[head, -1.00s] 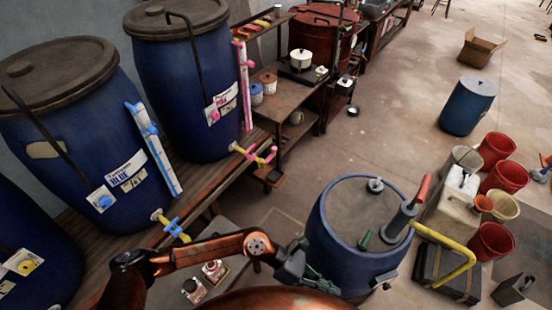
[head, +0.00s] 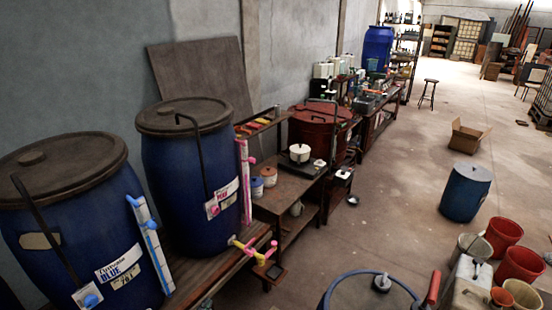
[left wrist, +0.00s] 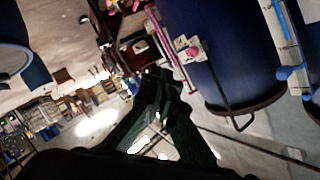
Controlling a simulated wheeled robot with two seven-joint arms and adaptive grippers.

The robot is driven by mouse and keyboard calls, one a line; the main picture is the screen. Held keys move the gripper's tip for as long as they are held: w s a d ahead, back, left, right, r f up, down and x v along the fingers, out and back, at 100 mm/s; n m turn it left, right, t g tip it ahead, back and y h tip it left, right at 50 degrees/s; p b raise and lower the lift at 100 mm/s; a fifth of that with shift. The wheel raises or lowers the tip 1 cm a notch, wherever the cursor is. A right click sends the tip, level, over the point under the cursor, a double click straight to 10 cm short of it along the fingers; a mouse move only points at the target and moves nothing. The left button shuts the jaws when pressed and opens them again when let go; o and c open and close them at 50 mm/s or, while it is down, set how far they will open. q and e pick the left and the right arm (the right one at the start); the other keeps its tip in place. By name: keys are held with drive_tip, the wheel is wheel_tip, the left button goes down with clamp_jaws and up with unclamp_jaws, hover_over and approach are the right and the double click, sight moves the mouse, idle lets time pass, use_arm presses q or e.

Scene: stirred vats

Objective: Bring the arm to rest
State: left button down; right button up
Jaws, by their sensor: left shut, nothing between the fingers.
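My left gripper (left wrist: 158,84) shows in the left wrist view as dark fingers drawn together, with nothing between them. Neither arm shows in the head view. In the left wrist view the gripper is in the air, apart from the blue vat (left wrist: 220,50), which appears tilted with the turn of the camera. My right gripper is in neither view.
Two lidded blue vats, one labelled BLUE (head: 75,210) and one with a pink label (head: 190,165), stand on a wooden bench at left. A blue drum (head: 370,292) is cut off at the bottom edge. Red buckets (head: 503,236) stand at right. The middle floor is open.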

use_arm(q)
drive_tip(key=s+a+f+n+g+y, duration=0.2)
drive_tip(key=s+a+f+n+g, duration=0.35)
drive_tip(key=s+a+f, duration=0.55)
drive_tip(key=s+a+f+n+g, duration=0.1)
drive_tip(key=s+f+n+g, duration=0.2)
drive_tip(key=s, duration=0.5)
drive_tip(key=s+a+f+n+g, duration=0.1)
drive_tip(key=s+a+f+g, duration=0.15)
drive_tip(key=s+f, duration=0.45)
drive_tip(key=s+d+f+g+b, duration=0.1)
drive_tip(key=s+f+b, duration=0.15)
drive_tip(key=f, duration=1.55)
drive_tip(key=s+d+f+g+b, duration=0.1)
drive_tip(key=s+f+b, duration=0.15)
drive_tip(key=f, duration=1.45)
drive_tip(key=s+f+m+g+h+b, duration=0.1)
drive_tip(key=s+f+b, duration=0.4)
drive_tip(key=s+f, duration=1.3)
wheel_tip(320, 180, down, 4)
drive_tip(key=shift+s+d+r, duration=0.15)
drive_tip(key=shift+s+r, duration=0.1)
drive_tip(key=shift+s, duration=0.05)
drive_tip(key=shift+m, duration=0.25)
